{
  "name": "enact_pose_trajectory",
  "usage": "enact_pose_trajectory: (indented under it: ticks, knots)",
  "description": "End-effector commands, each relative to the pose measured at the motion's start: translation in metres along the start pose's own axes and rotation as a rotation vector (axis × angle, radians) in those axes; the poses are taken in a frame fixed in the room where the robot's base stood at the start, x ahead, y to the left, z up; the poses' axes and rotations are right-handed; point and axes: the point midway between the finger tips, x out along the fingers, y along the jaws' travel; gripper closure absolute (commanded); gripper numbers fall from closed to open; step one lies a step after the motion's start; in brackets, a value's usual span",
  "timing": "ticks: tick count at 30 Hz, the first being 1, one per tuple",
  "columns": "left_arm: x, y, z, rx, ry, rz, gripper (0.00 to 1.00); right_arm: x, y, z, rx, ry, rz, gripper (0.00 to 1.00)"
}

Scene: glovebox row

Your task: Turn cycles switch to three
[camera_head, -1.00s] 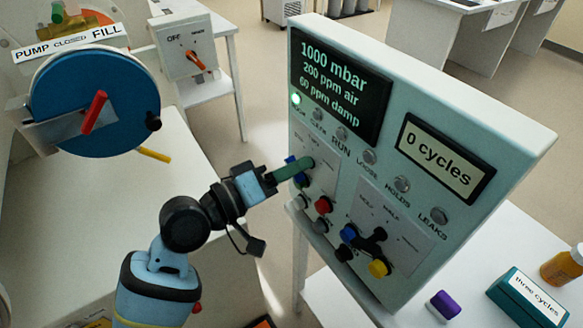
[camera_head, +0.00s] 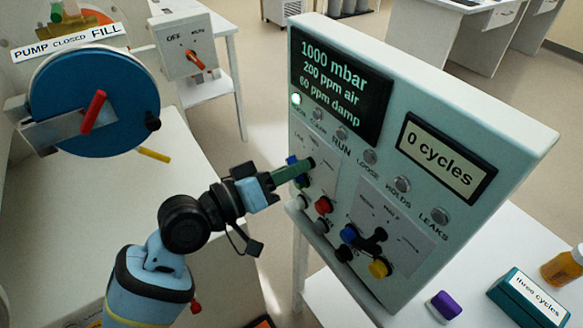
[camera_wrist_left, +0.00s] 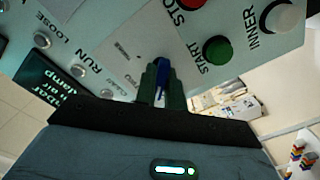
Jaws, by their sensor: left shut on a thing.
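A grey control panel (camera_head: 400,130) stands upright on a white bench. Its lower display (camera_head: 440,155) reads "0 cycles". My left gripper (camera_head: 306,166) is at the small label plate on the panel's lower left, below the RUN lamp. The left wrist view shows its green fingers (camera_wrist_left: 161,88) shut on a blue switch handle (camera_wrist_left: 161,73). The fingers hide most of the switch and some of the plate's marks, so its setting cannot be read. A second switch (camera_head: 375,238), dark, is on the plate to the right. My right gripper is not in view.
A red button (camera_head: 323,205) and a green START button (camera_wrist_left: 216,50) are close to the fingers. A teal "three cycles" block (camera_head: 527,298), a purple-topped piece (camera_head: 445,305) and an orange bottle (camera_head: 563,266) stand on the bench at right. A blue wheel (camera_head: 90,100) is at left.

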Motion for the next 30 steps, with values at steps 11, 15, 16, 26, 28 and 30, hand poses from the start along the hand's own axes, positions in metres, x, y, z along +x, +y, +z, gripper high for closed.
enact_pose_trajectory:
  ticks: [11,15,16,26,28,30]
  knots:
    - [-0.0003,0.0002,0.0001,0.278,-0.001,-0.001,1.0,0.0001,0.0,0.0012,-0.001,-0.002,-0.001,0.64]
    - [-0.0002,0.0004,0.0001,0.351,-0.001,-0.001,1.0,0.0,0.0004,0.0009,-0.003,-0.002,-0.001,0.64]
    - [-0.0001,0.0006,-0.0001,0.363,-0.001,-0.001,1.0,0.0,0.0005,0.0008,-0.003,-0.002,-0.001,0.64]
    - [-0.0002,0.0005,0.0005,0.431,-0.001,-0.001,1.0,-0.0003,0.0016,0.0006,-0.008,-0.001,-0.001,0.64]
    - [-0.0002,0.0006,0.0005,0.433,0.0,-0.001,1.0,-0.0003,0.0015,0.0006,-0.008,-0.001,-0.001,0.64]
    - [-0.0001,0.0006,0.0005,0.433,0.0,-0.001,1.0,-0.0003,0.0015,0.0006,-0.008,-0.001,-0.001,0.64]
